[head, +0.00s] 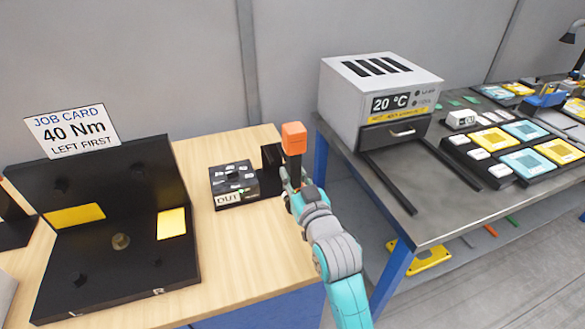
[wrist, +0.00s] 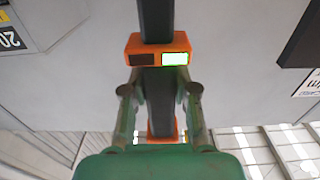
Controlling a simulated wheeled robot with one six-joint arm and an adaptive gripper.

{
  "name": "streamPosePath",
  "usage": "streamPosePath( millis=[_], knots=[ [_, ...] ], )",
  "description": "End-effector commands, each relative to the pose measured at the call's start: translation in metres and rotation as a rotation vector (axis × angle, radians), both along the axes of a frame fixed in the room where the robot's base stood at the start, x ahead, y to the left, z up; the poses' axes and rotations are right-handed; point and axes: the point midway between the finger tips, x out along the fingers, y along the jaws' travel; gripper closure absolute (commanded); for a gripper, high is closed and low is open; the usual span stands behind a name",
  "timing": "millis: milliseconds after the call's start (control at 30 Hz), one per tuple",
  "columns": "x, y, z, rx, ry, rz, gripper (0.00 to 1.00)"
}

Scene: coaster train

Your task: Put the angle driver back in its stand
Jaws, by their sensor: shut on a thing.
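The angle driver (head: 293,138), with an orange end and a black body, stands roughly upright in my gripper (head: 292,180). In the wrist view the driver (wrist: 146,60) shows an orange collar with one dark and one lit green-white window, and a black shaft. Both fingers of my gripper (wrist: 160,95) close on its body below that collar. A black upright block (head: 271,158), possibly the stand, is just left of the driver at the wooden table's right edge. The driver's lower end is hidden behind my gripper, so I cannot tell whether it touches the stand.
A black box of small parts with an OUT label (head: 219,182) sits left of the block. A black fixture (head: 125,285) with a job card (head: 72,130) fills the table's left. Right, a grey oven (head: 350,95) stands on a metal bench (head: 420,210); a gap separates the tables.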

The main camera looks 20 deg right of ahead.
Motion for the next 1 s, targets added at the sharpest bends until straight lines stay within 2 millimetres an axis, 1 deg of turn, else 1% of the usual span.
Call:
streamPosePath(
  millis=[133, 267, 833, 1000],
  knots=[
    [0.002, 0.000, 0.002, 0.000, -0.008, 0.000, 1.00],
    [0.008, 0.000, 0.002, 0.000, -0.007, 0.000, 1.00],
    [0.056, 0.000, 0.002, 0.000, -0.007, 0.000, 1.00],
    [0.056, 0.000, 0.002, 0.000, -0.007, 0.000, 1.00]
  ],
)
